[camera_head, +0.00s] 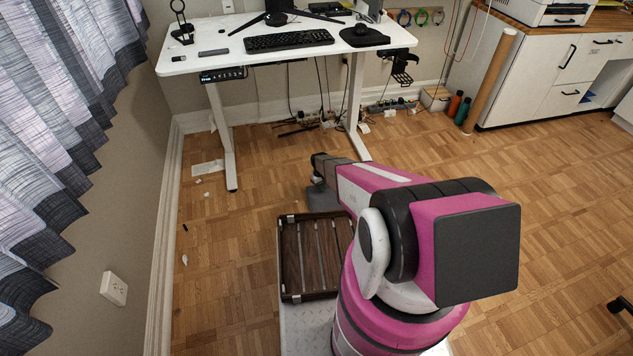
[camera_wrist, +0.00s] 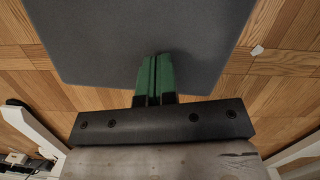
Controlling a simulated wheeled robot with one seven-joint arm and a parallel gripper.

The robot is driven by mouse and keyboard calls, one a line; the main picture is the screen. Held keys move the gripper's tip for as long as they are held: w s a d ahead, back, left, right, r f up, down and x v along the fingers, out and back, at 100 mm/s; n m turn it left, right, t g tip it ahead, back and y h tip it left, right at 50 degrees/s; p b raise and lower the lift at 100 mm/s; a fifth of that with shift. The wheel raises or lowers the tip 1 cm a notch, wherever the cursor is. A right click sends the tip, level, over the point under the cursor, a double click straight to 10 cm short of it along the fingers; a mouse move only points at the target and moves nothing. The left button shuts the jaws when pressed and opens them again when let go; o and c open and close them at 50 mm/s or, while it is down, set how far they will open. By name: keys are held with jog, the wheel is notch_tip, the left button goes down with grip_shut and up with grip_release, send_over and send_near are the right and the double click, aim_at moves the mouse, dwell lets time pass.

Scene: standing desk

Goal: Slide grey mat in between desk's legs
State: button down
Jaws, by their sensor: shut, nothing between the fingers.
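The grey mat (camera_head: 322,199) lies on the wooden floor in front of the desk's right leg, partly hidden by my arm in the head view. In the wrist view the grey mat (camera_wrist: 150,30) fills the upper middle as a flat, dark grey panel. My gripper (camera_wrist: 156,62) has green fingers, closed together and empty, with their tips overlapping the mat's lower edge; whether they touch it I cannot tell. The white standing desk (camera_head: 215,62) has a left leg (camera_head: 222,135) and a right leg (camera_head: 356,110), with bare floor between them.
Cables and power strips (camera_head: 310,122) lie along the wall under the desk. A paper sheet (camera_head: 207,168) and small scraps lie by the left leg. Bottles (camera_head: 454,104) stand at right.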

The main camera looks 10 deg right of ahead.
aim_at(328, 201)
jog(key=s+d, duration=0.1)
jog(key=s, duration=0.3)
jog(key=s+d, duration=0.1)
jog(key=s, duration=0.1)
jog(key=shift+s+d, duration=0.35)
jog(key=shift+s, duration=0.05)
jog(key=shift+w+f, duration=0.15)
jog(key=shift+f, duration=0.7)
